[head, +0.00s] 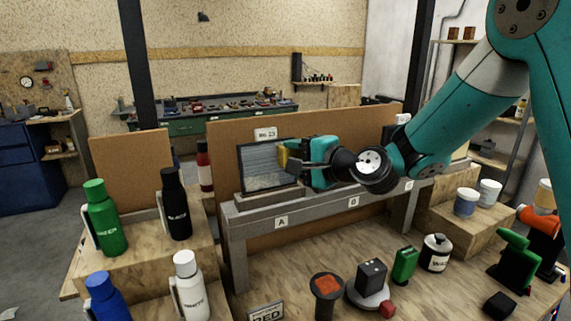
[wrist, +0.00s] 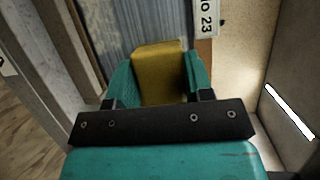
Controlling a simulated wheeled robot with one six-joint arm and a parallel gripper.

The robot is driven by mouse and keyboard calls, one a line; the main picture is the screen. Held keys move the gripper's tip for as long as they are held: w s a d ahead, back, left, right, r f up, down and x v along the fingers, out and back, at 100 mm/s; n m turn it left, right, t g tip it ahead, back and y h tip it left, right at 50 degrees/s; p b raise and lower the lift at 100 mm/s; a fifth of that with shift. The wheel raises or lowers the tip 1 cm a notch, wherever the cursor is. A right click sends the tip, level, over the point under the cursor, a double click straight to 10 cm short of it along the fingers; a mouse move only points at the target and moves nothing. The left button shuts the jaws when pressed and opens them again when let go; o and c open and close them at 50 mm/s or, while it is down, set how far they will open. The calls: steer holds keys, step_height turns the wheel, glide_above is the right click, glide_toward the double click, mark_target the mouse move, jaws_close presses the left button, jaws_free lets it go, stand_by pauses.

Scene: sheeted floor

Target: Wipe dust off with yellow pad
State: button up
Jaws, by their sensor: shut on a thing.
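My gripper (head: 291,161) is shut on the yellow pad (head: 283,159) and holds it up against or just in front of a grey, dusty-looking framed panel (head: 262,172). The panel stands upright in a dark frame on the grey bench. In the wrist view the yellow pad (wrist: 158,72) sits between the teal fingers, with the streaked panel (wrist: 132,28) behind it. The pad is near the panel's right side. I cannot tell whether it touches the surface. Greyish patches show on the panel, mostly low down.
A label card (head: 265,134) stands above the panel. The grey bench (head: 310,206) carries A and B labels. Green (head: 103,220), black (head: 176,205) and white (head: 188,285) bottles stand at left.

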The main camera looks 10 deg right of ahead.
steer(key=shift+w+d, duration=0.1)
steer(key=shift+d, duration=0.45)
steer(key=shift+s+d+r+b, duration=0.2)
steer(key=shift+s+b, duration=0.1)
steer(key=shift+s, duration=0.65)
steer(key=shift+s+d+r+b, duration=0.1)
steer(key=shift+s+d+b, duration=0.2)
steer(key=shift+s, duration=0.7)
steer(key=shift+s+d+r+b, duration=0.15)
steer(key=shift+s+b, duration=0.2)
steer(key=shift+s, duration=0.6)
steer(key=shift+s+d+r+b, duration=0.15)
steer(key=shift+s+b, duration=0.05)
steer(key=shift+s, duration=0.55)
steer(key=shift+s+d+r+b, duration=0.1)
steer(key=shift+s+b, duration=0.05)
steer(key=shift+s, duration=0.55)
